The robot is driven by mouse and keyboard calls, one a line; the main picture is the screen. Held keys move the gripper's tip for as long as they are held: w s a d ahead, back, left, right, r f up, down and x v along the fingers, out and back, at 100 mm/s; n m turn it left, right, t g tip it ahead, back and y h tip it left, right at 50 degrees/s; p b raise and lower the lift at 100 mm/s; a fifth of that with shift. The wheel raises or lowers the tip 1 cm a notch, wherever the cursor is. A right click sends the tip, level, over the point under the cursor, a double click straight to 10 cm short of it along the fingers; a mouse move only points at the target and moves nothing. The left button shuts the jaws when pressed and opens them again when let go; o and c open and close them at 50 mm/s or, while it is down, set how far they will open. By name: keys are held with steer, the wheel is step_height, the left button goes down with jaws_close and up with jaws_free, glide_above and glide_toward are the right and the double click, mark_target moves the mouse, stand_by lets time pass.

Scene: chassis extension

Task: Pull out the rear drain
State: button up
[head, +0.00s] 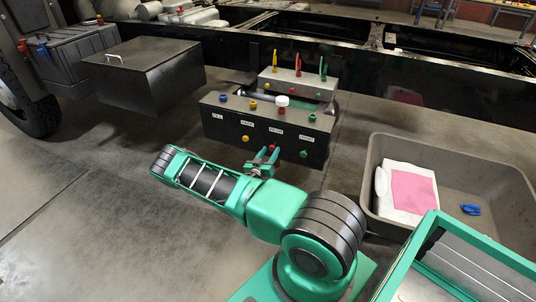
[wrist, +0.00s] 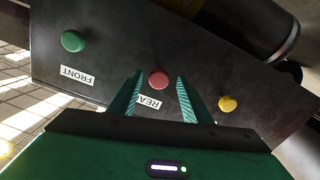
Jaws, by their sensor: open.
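The rear drain is a round red knob on the front face of a black box (head: 225,125). It shows in the wrist view (wrist: 158,79) above a white label reading "REAR", partly covered by a finger. My gripper (head: 266,155) is open at the box's front face. In the wrist view its two green ribbed fingers (wrist: 160,84) stand on either side of the red knob, with a gap to each side. I cannot tell how deep the knob sits between them. In the head view the fingers largely cover the red knob.
A green knob (wrist: 73,41) labelled "FRONT" and a yellow knob (wrist: 227,104) flank the red one. Blue, yellow, white and green caps sit on the box top. The floor at left is clear.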

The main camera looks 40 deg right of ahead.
steer(key=v, duration=1)
steer(key=shift+a, duration=0.35)
steer(key=shift+s, duration=0.1)
